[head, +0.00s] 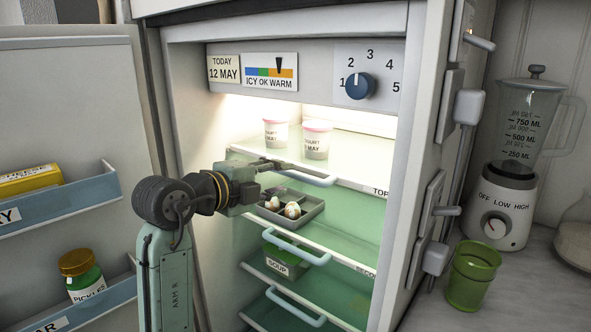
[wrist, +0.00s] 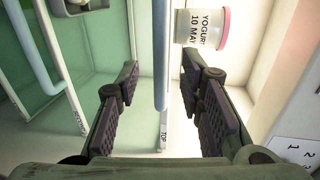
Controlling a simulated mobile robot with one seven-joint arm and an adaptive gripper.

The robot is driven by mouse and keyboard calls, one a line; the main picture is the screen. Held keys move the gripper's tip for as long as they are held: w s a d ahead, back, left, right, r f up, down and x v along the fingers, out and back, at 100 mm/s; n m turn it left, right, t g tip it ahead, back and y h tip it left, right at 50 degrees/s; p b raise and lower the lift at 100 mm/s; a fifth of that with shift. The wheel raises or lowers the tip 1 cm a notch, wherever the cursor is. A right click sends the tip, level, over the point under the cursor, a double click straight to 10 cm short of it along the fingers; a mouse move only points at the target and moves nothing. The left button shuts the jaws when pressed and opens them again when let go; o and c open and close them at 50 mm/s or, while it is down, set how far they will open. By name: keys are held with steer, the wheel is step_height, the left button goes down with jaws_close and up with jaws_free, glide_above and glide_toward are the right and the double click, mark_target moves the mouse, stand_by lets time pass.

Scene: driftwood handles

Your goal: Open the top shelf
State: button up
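The top shelf (head: 358,185) of the open fridge is pushed in, and its front edge carries a label starting "TOP". Its pale blue bar handle (head: 318,181) shows at the front edge. In the wrist view the handle (wrist: 161,50) runs upright in the picture, between my two dark fingers. My gripper (head: 280,166) is at the left part of the handle in the head view. In the wrist view my gripper (wrist: 159,75) is open, with a gap on each side of the bar. The exact depth of the fingers around the handle is hard to tell.
Two yogurt cups (head: 316,140) (head: 275,132) stand on the top shelf. Below, a grey tray (head: 312,214) holds eggs, and a second shelf handle (head: 295,247) sits under it. The open fridge door (head: 70,120) is at left. A blender (head: 508,170) and green cup (head: 471,275) stand at right.

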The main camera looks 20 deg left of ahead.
mark_target(291, 175)
steer(key=p+x, duration=0.1)
steer(key=x, duration=0.5)
steer(key=shift+c, duration=0.3)
jaws_close()
stand_by(0.5)
